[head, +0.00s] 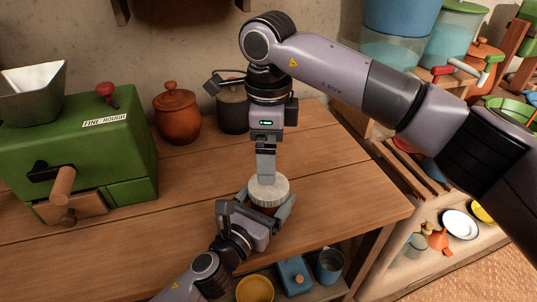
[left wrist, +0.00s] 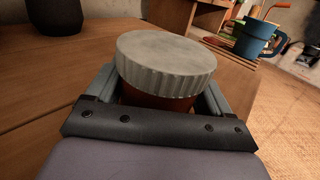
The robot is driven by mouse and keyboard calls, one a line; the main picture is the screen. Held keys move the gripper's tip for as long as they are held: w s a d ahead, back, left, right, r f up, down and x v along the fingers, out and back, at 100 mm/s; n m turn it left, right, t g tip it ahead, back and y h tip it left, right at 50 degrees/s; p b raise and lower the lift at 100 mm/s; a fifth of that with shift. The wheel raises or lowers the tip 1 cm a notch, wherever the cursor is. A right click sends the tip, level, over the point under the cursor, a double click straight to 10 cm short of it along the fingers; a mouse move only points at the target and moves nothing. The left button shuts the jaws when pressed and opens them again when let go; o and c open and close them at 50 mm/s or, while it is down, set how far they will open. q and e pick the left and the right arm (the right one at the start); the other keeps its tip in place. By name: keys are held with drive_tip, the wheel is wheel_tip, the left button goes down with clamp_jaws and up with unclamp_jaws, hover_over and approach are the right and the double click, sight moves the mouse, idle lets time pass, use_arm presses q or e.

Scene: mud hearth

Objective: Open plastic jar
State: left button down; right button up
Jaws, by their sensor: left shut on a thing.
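The plastic jar has a pale grey-white ribbed lid (head: 268,190) on a reddish-brown body (left wrist: 150,99). It stands upright near the table's front edge, and the lid also shows in the left wrist view (left wrist: 166,58). My left gripper (head: 255,212) is shut on the jar body, one finger on each side below the lid. My right gripper (head: 266,172) points straight down over the lid. It does not show in the left wrist view, so it seems to be above the lid and apart from it. Its fingers are seen in line, so their gap is hidden.
A green mill (head: 125,150) stands on the wooden table (head: 190,210) at the left. A clay pot (head: 177,115) and a dark pot (head: 233,108) stand at the back. Shelves with dishes are at the right. Bare table lies left of the jar.

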sight(268, 200)
drive_tip(key=m, duration=0.7)
drive_tip(key=shift+m, duration=0.4)
drive_tip(key=m, duration=0.7)
drive_tip(key=shift+m, duration=0.3)
drive_tip(key=m, duration=0.4)
drive_tip(key=shift+m, duration=0.3)
drive_tip(key=m, duration=0.7)
drive_tip(key=shift+m, duration=0.3)
drive_tip(key=m, duration=0.3)
drive_tip(key=shift+m, duration=0.4)
drive_tip(key=shift+f, duration=0.35)
wheel_tip(268, 200, down, 7)
drive_tip(key=shift+f, duration=0.15)
